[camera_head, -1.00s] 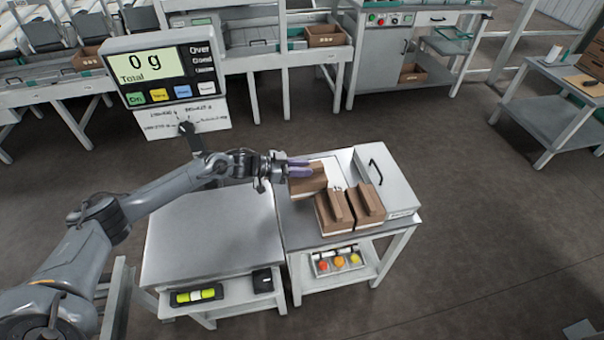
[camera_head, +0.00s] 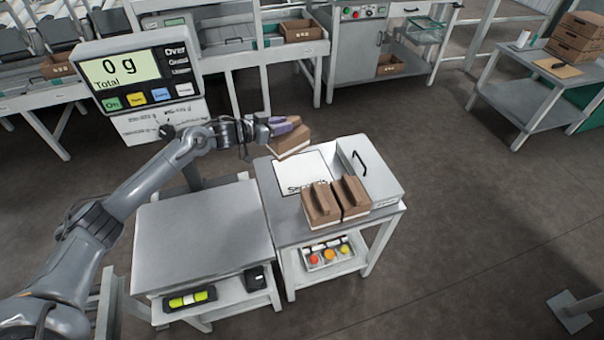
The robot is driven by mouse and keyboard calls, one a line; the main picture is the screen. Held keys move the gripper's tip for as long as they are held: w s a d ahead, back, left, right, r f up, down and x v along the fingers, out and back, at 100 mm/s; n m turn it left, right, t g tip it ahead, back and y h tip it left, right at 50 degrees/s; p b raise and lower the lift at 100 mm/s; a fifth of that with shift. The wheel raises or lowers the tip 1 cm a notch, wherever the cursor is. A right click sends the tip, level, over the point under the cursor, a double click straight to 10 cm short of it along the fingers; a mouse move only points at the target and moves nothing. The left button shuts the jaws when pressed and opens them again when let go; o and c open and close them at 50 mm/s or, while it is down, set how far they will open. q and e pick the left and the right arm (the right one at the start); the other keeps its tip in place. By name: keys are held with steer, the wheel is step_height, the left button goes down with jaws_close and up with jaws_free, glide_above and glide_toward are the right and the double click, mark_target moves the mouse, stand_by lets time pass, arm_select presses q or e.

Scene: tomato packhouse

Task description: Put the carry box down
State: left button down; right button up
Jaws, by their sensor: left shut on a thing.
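My left gripper (camera_head: 290,124) has purple fingers and is shut on a brown carry box (camera_head: 291,143) with a pale lower edge. The box is tilted in the picture and appears held above the back left edge of the right-hand table (camera_head: 262,178). Two similar brown carry boxes (camera_head: 321,203) (camera_head: 350,195) stand side by side at the table's front, each with a raised handle. A white lettered sheet (camera_head: 302,172) lies behind them, its lettering partly covered. My right gripper is out of view.
A steel-topped table (camera_head: 203,236) on the left is bare on top. A grey case with a black handle (camera_head: 368,168) occupies the table's right side. A scale display (camera_head: 135,70) reading 0 g stands behind my arm. A shelf tray (camera_head: 327,254) holds coloured items.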

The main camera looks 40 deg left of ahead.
mark_target(296, 128)
arm_select(q)
steer(key=shift+n+y, duration=0.3)
steer(key=shift+y, duration=0.1)
steer(key=w+d+f+b, duration=0.1)
steer(key=w+f+b, duration=0.1)
steer(key=b, duration=0.1)
steer(key=w+d+f+b, duration=0.1)
steer(key=shift+w+d, duration=0.3)
steer(key=shift+w, duration=0.1)
steer(key=shift+w+d+f+b, duration=0.1)
steer(key=shift+d+f+b, duration=0.1)
steer(key=shift+b, duration=0.3)
step_height(296, 128, down, 9)
steer(key=b, duration=0.4)
steer(key=shift+f, duration=0.15)
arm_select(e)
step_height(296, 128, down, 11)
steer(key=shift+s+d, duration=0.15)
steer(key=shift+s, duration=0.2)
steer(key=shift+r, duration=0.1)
arm_select(q)
steer(key=c, duration=0.9)
jaws_free()
steer(key=shift+f, duration=0.25)
steer(key=shift+r, duration=0.15)
